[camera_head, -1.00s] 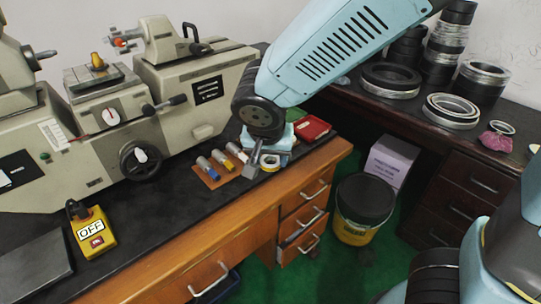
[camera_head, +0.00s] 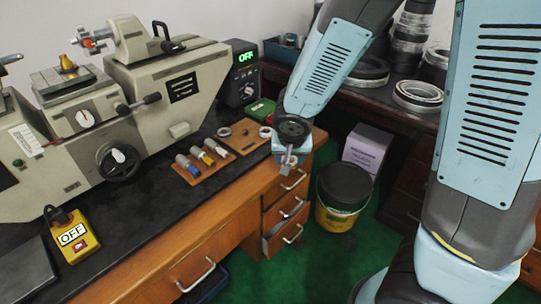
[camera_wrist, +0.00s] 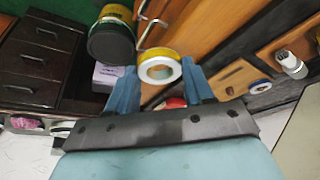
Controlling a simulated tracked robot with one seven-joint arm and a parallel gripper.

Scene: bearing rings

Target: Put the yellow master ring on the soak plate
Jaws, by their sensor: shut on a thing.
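The yellow master ring (camera_wrist: 159,69), yellow outside with a pale face, sits between the two blue fingers of my gripper (camera_wrist: 163,85) in the wrist view. My gripper (camera_head: 289,165) is shut on it, held in the air by the front right corner of the bench in the head view. The ring is not clearly seen there, largely hidden by the gripper. A flat dark grey plate (camera_head: 22,281) lies at the bench's front left, bare; I cannot tell for sure that it is the soak plate.
A brown board (camera_head: 241,140) with small rings lies behind my gripper. A tray of gauges (camera_head: 201,162) lies left of it. A yellow OFF box (camera_head: 73,236) stands beside the grey plate. A large measuring machine (camera_head: 170,85) fills the bench's back. A bucket (camera_head: 340,195) stands on the floor.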

